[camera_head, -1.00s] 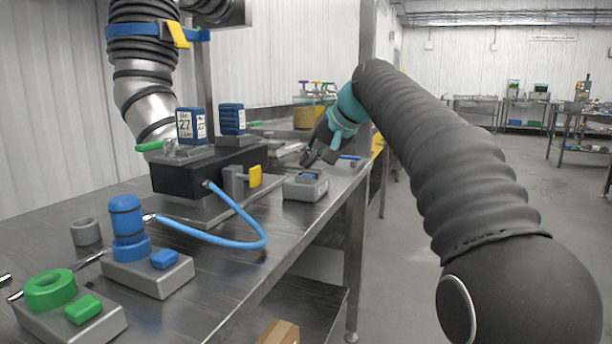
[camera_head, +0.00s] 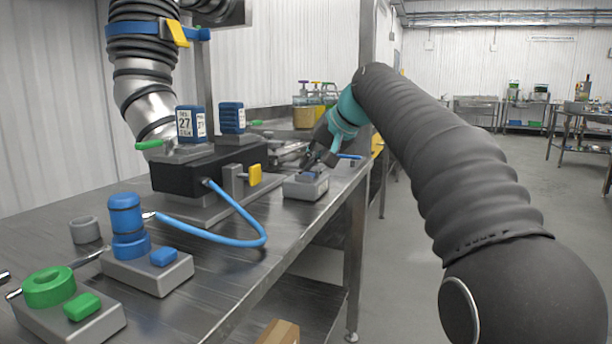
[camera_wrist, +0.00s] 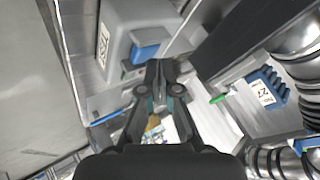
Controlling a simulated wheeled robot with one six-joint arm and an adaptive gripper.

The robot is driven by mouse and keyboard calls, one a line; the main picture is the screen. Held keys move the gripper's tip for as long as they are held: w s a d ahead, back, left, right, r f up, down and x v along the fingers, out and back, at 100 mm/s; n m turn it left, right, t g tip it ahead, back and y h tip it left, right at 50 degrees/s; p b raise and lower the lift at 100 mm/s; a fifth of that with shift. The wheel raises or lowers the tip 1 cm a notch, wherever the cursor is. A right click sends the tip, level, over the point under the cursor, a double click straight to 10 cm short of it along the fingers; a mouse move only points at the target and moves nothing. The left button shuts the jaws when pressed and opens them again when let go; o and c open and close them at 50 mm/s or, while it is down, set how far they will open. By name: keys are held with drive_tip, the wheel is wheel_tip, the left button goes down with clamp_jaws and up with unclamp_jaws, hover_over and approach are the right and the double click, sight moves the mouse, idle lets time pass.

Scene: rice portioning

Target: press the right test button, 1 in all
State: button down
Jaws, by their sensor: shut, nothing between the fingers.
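The right test box (camera_head: 308,188) is a grey block near the front edge of the steel table, with a blue button on top, mostly hidden by my gripper. In the wrist view the grey box (camera_wrist: 118,22) carries a label, and its blue button (camera_wrist: 143,53) shows just beside my fingertips. My gripper (camera_head: 312,163) is shut and empty, its tips pointing down at the top of this box. It also shows in the wrist view (camera_wrist: 158,66). Whether the tips touch the button, I cannot tell.
Two more grey blocks stand at the front left, one with a blue button (camera_head: 163,257) and one with a green button (camera_head: 82,306). A black box (camera_head: 200,178) with a yellow knob (camera_head: 255,175) and a blue hose (camera_head: 225,238) are left of my gripper.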

sight(310, 174)
drive_tip(key=shift+f+b, duration=0.3)
drive_tip(key=shift+f, duration=0.25)
idle(0.9)
drive_tip(key=shift+r, duration=0.1)
drive_tip(key=shift+r+p, duration=0.85)
drive_tip(key=shift+p, duration=0.2)
wheel_tip(310, 174, up, 3)
drive_tip(key=p, duration=0.3)
drive_tip(key=shift+r, duration=0.1)
drive_tip(key=shift+r+p, duration=0.6)
drive_tip(key=shift+r, duration=0.35)
